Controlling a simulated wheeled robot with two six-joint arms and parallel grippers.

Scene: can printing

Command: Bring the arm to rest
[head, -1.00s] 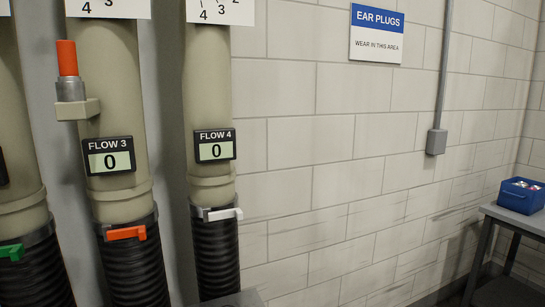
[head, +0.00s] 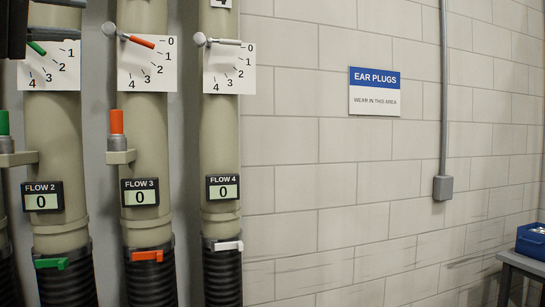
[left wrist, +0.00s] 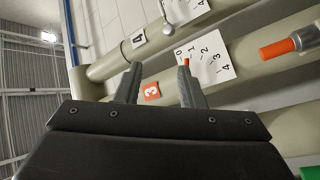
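My left gripper (head: 80,18) shows at the top left edge of the head view, its dark body partly cut off by the frame. Its two grey fingers reach right across the pipe above the FLOW 2 display (head: 42,196). In the left wrist view the gripper (left wrist: 158,70) has its fingers apart with nothing between them. The orange dial lever (head: 142,41) of FLOW 3 lies beyond the fingers; its end shows behind one finger in the wrist view. My right gripper is not in view.
Dial plates stand on the pipes, with a white lever (head: 222,42) on FLOW 4. The FLOW 3 display (head: 139,192) and FLOW 4 display (head: 222,187) read 0. A blue bin (head: 531,241) sits on a table at right.

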